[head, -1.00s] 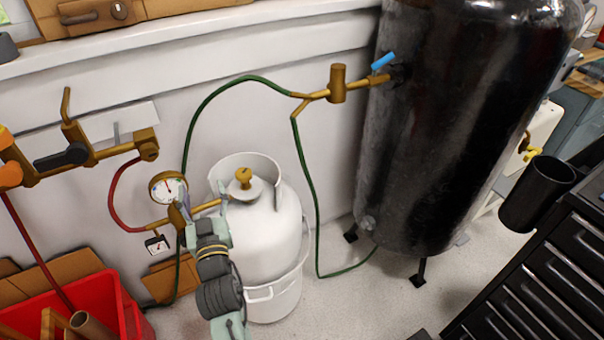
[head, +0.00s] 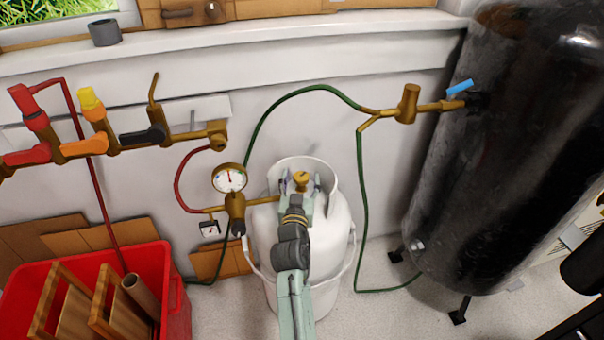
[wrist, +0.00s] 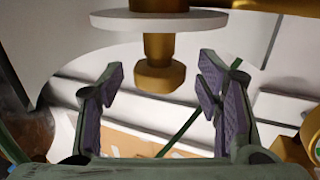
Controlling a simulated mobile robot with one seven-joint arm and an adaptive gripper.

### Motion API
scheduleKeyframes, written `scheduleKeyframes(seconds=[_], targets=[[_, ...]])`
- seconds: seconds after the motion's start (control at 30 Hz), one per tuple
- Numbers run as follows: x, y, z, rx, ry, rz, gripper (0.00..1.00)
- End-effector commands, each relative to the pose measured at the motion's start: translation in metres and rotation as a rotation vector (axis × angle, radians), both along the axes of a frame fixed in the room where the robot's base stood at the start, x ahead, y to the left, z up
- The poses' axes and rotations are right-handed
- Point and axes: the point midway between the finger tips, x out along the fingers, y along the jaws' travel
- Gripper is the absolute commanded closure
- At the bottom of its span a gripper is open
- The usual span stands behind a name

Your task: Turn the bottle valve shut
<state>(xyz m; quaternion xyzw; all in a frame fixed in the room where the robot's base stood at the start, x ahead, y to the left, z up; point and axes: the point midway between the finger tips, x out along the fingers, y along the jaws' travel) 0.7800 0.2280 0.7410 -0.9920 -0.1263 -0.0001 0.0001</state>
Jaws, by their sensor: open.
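The white gas bottle (head: 336,235) stands upright on the floor against the wall. Its brass valve knob (head: 301,179) sits on top, inside the white collar (head: 328,170). My gripper (head: 302,186) is at the bottle's top, with its fingers on either side of the knob in the head view. In the wrist view my open gripper (wrist: 163,88) has purple-padded fingers spread apart. A brass valve part (wrist: 160,76) shows between and above them, below a white disc (wrist: 160,24). I see gaps between it and both pads. My arm hides part of the bottle's front.
A pressure gauge (head: 229,179) and brass fitting stand close left of the bottle. A green hose (head: 364,220) runs to the right, to the large black tank (head: 500,150). A red bin (head: 176,300) with wooden pieces is at lower left.

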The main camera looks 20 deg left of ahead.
Motion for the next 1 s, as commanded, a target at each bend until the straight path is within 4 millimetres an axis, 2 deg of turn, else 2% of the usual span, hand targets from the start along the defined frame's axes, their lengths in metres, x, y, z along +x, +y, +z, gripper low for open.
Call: scheduleKeyframes(seconds=[0.17, 0.47, 1.0], targets=[[0.0133, 0.003, 0.0006, 0.0, 0.0, -0.001, 0.41], [0.0146, 0.0033, -0.0003, 0.0, 0.0, -0.001, 0.42], [0.0143, 0.0033, -0.0003, 0.0, 0.0, -0.001, 0.78]])
